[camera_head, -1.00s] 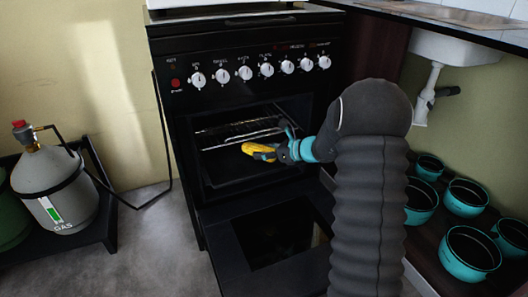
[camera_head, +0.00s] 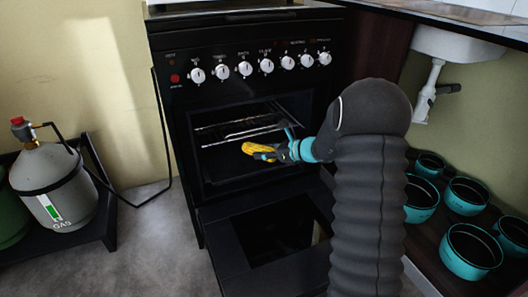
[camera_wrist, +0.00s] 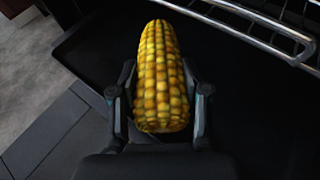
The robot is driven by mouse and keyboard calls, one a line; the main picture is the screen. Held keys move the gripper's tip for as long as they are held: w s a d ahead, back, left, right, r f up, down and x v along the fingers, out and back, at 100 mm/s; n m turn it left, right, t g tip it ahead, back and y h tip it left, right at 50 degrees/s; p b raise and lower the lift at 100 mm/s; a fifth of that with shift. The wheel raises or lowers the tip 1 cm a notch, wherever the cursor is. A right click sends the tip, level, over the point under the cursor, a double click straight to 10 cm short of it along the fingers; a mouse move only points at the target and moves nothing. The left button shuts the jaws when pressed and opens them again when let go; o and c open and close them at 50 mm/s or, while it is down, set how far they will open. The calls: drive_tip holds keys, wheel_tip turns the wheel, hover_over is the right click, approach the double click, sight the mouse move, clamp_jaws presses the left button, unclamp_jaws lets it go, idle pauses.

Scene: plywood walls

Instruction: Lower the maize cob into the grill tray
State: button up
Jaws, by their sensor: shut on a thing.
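The yellow maize cob (camera_head: 256,148) is held in my gripper (camera_head: 282,152) inside the open oven mouth. In the wrist view, the cob (camera_wrist: 160,75) lies lengthwise between the two fingers of my gripper (camera_wrist: 158,100), which are shut on its near end. Its far end points away over a dark, flat tray (camera_wrist: 235,90). The dark tray floor also shows below the cob in the head view (camera_head: 222,172). I cannot tell whether the cob touches the tray.
A wire rack (camera_head: 245,132) sits inside the oven above and behind the cob; its bars (camera_wrist: 265,35) show at the upper right in the wrist view. The oven door (camera_head: 225,222) hangs open below. Teal pots (camera_head: 470,252) stand at right, a gas bottle (camera_head: 55,185) at left.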

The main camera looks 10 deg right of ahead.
drive_tip(key=shift+f+b, duration=0.65)
drive_tip(key=shift+f, duration=0.25)
idle(0.5)
drive_tip(key=o, duration=1.3)
